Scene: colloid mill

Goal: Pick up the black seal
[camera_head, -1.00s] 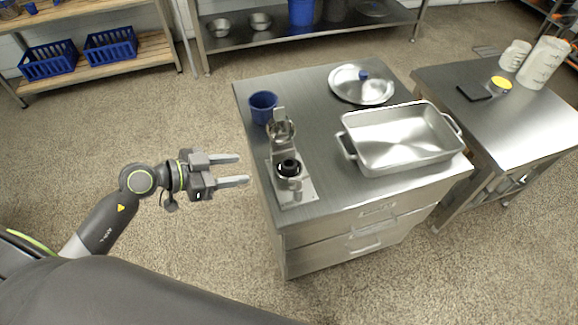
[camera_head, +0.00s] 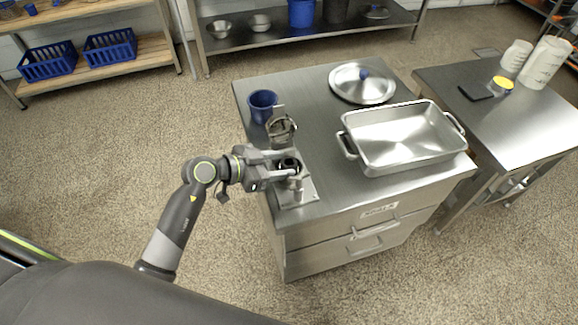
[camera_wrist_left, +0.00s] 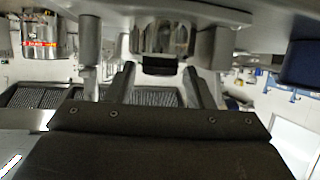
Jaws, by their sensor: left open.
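The black seal (camera_head: 289,163) is a small dark ring seated on the front part of the metal colloid mill (camera_head: 297,192), on the steel cabinet's left side. My left gripper (camera_head: 296,166) reaches in from the left, open, with one finger on the far side of the seal and one on the near side. In the left wrist view a black piece, apparently the seal (camera_wrist_left: 158,66), shows between the two open fingers, with gaps on both sides. Part of the seal and mill is hidden behind the gripper in the head view. My right gripper is not in view.
The mill's upright part with a metal cup (camera_head: 281,128) stands just behind the gripper. A blue cup (camera_head: 263,104), a round lid (camera_head: 362,83) and a steel roasting pan (camera_head: 400,140) share the cabinet top (camera_head: 320,125). Bare floor lies to the left.

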